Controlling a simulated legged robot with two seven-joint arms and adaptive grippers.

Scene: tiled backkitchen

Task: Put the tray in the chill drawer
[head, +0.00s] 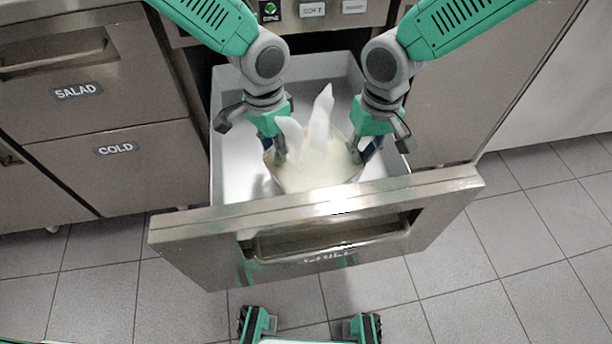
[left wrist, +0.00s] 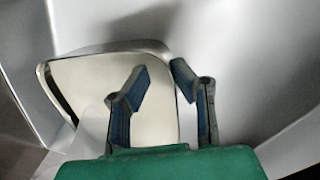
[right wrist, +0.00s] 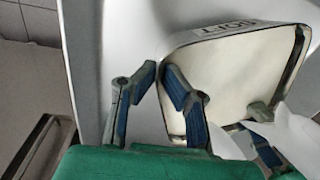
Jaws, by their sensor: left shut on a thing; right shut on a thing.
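The tray (head: 318,178), cream inside with a thin rim, is inside the open drawer, close behind its front. Two white pointed pieces (head: 322,118) rise at its back. My left gripper (head: 277,150) is shut on the tray's left edge, and the tray shows between and beyond its fingers in the left wrist view (left wrist: 85,78). My right gripper (head: 364,150) is shut on the right edge; the right wrist view also shows the tray (right wrist: 235,75). The chill drawer (head: 460,190) is pulled out, its front label partly unreadable. I cannot tell whether the tray touches the drawer's floor.
Closed drawers marked SALAD (head: 76,91) and COLD (head: 115,149) stand to the left. The drawer walls are near both grippers. Tiled floor (head: 520,235) is clear in front and right.

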